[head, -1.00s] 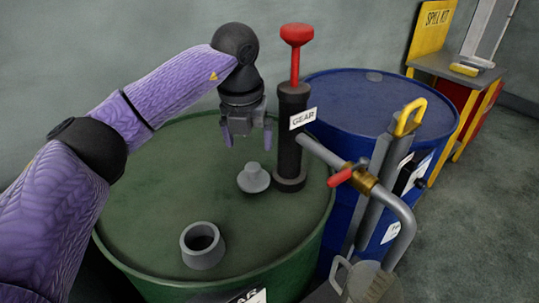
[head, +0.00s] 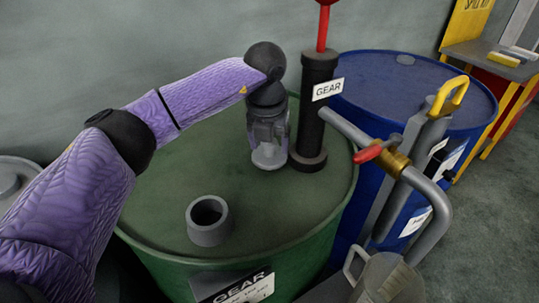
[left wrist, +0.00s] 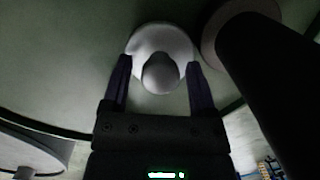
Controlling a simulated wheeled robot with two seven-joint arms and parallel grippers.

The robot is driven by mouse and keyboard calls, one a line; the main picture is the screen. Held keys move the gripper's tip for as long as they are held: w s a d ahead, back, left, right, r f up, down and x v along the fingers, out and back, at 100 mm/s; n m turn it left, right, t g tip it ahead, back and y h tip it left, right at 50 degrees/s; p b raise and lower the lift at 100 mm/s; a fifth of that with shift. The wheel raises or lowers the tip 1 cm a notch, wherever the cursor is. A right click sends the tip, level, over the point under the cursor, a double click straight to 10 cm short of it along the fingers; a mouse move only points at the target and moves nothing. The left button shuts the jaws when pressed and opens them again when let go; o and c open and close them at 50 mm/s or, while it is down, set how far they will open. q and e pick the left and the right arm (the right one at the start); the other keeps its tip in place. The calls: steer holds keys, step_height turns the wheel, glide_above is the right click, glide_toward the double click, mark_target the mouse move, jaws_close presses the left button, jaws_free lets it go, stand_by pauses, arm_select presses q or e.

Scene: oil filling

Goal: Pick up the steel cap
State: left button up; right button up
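The steel cap (head: 268,158) is a small grey piece with a round flange and a knob, standing on top of the green drum (head: 165,187). In the left wrist view the cap (left wrist: 161,50) shows as a pale disc with its rounded knob towards me. My left gripper (head: 268,145) points straight down over it. In the left wrist view its two fingers (left wrist: 160,85) are apart, one on each side of the knob, with visible gaps. My right gripper is in neither view.
A black pump body (head: 315,105) labelled GEAR stands just right of the cap. An open grey neck (head: 208,220) rises from the drum nearer me. A pipe with a red-handled valve (head: 370,153) and a blue drum (head: 415,80) are at the right. The drum top's left side is clear.

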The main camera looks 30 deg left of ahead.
arm_select(q)
jaws_close()
steer(key=shift+r, duration=0.1)
